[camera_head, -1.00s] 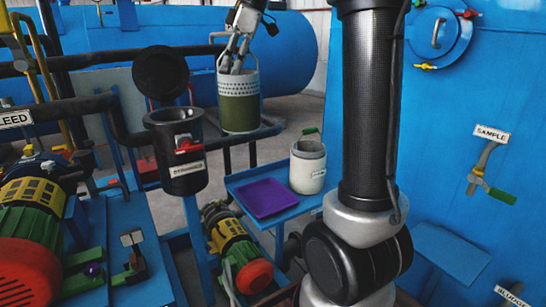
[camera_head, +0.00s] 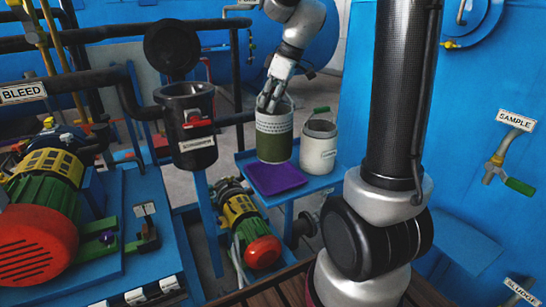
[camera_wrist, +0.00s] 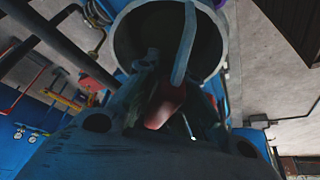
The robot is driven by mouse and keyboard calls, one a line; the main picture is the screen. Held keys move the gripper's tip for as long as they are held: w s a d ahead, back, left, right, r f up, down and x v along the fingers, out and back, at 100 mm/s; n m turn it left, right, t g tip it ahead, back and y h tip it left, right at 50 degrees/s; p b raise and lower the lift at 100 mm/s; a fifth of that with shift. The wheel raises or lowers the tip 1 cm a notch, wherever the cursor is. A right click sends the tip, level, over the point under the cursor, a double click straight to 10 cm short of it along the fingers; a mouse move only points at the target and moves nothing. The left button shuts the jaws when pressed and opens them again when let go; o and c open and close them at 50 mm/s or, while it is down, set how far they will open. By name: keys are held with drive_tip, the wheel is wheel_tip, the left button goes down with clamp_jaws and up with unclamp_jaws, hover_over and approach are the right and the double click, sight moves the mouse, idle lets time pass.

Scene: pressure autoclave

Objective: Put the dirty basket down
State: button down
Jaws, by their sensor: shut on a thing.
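The dirty basket (camera_head: 274,137) is a cylinder with a pale perforated upper band and a green-brown lower part. It hangs upright from my gripper (camera_head: 268,104), which is shut at its top, on the handle as far as I can tell. The basket's bottom is at the back part of a purple tray (camera_head: 277,181); I cannot tell whether it touches. In the wrist view, the basket's round rim (camera_wrist: 118,38) and dark inside lie beyond my gripper (camera_wrist: 172,95), with a curved handle strip across the opening. A red piece between the fingers is unclear.
A pale canister with a green handle (camera_head: 318,150) stands close right of the basket on the blue shelf (camera_head: 318,182). A black strainer housing (camera_head: 190,138) with its lid open stands left. A green and yellow pump with a red end (camera_head: 245,228) sits below.

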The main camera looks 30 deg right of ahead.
sight(270, 128)
wheel_tip(270, 128, down, 8)
drive_tip(key=shift+f, duration=0.2)
idle(0.3)
drive_tip(key=c, duration=1.5)
unclamp_jaws()
